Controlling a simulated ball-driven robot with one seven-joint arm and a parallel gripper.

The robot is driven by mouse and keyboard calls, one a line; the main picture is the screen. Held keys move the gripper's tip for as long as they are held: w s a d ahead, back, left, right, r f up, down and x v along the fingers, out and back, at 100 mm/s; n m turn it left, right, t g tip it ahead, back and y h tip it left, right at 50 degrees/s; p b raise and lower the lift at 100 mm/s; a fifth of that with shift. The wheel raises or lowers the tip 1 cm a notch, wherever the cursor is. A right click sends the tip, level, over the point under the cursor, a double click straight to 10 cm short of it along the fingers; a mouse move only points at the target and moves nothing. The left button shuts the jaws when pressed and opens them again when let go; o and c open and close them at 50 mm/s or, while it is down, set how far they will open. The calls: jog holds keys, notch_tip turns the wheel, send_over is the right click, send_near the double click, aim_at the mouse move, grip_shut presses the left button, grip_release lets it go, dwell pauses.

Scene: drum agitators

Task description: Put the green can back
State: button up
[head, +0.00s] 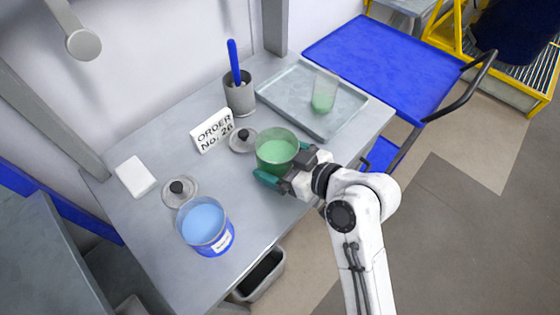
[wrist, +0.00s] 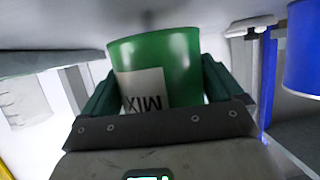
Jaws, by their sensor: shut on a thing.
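The green can (head: 277,160) is an open can with pale green liquid in it, near the front edge of the grey table. My gripper (head: 287,167) is shut on it, one finger on each side. In the wrist view the green can (wrist: 160,65) sits between the two dark green fingers, with a label reading MIX partly hidden by the gripper (wrist: 158,95). The can looks upright in the head view. I cannot tell whether its base touches the table.
A blue can (head: 208,228) of blue liquid stands front left. Two knobbed lids (head: 180,191) (head: 243,140), an order sign (head: 212,131), a white block (head: 136,176) and a grey holder (head: 240,95) with a blue-handled tool stand around. A tray (head: 345,118) holds a green-filled beaker (head: 324,93).

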jog(key=shift+f, duration=0.65)
jog(key=shift+f, duration=0.15)
jog(key=o, duration=1.1)
jog(key=shift+c, duration=0.2)
jog(key=b+v, duration=0.1)
jog(key=v, duration=1.1)
jog(key=shift+s, duration=0.1)
